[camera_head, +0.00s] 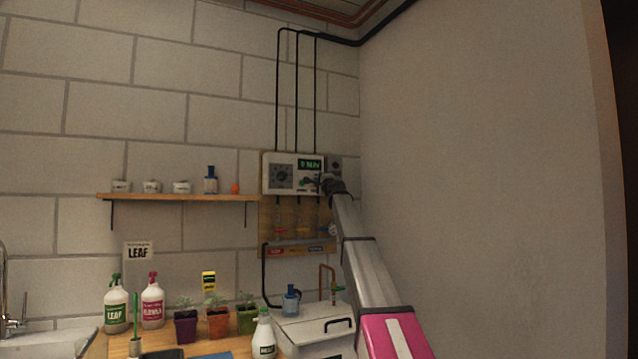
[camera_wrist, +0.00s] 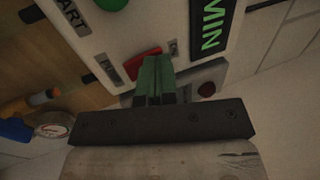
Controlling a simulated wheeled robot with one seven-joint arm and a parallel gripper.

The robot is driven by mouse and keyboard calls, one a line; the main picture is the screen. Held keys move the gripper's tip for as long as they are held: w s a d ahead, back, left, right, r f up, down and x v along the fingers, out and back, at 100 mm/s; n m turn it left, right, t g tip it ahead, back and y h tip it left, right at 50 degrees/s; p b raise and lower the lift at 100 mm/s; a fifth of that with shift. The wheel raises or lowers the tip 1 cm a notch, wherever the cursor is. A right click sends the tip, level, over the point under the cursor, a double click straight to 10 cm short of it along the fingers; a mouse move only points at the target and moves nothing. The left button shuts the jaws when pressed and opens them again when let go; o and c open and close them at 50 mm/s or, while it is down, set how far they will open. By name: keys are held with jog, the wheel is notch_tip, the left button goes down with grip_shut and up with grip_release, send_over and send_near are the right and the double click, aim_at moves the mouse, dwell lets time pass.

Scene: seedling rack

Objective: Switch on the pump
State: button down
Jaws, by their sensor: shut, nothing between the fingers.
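A pale control box (camera_head: 268,174) with a dial and a green-lit display (camera_head: 311,164) hangs on the back wall. In the wrist view its panel (camera_wrist: 150,25) fills the upper part, tilted, with a green button (camera_wrist: 111,4) by a label ending in "ART" and lit letters "MIN" (camera_wrist: 212,25). A red rocker switch (camera_wrist: 142,62) sits between two small labels. My gripper (camera_wrist: 155,66) is shut and empty, its green fingertips right beside the red switch and partly covering it; I cannot tell whether they touch. In the head view my gripper (camera_head: 325,183) is at the box's lower right.
A small grey box with a dark red round part (camera_wrist: 206,89) is right of my fingers. A wooden board with valves (camera_head: 268,215) hangs below. A shelf with pots (camera_head: 180,197) is left; bottles and seedlings stand on the counter (camera_head: 120,345). The right wall (camera_head: 480,180) is close.

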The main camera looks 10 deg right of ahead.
jog(key=s+d, duration=0.4)
jog(key=s, duration=0.9)
jog(key=shift+w+d, duration=0.1)
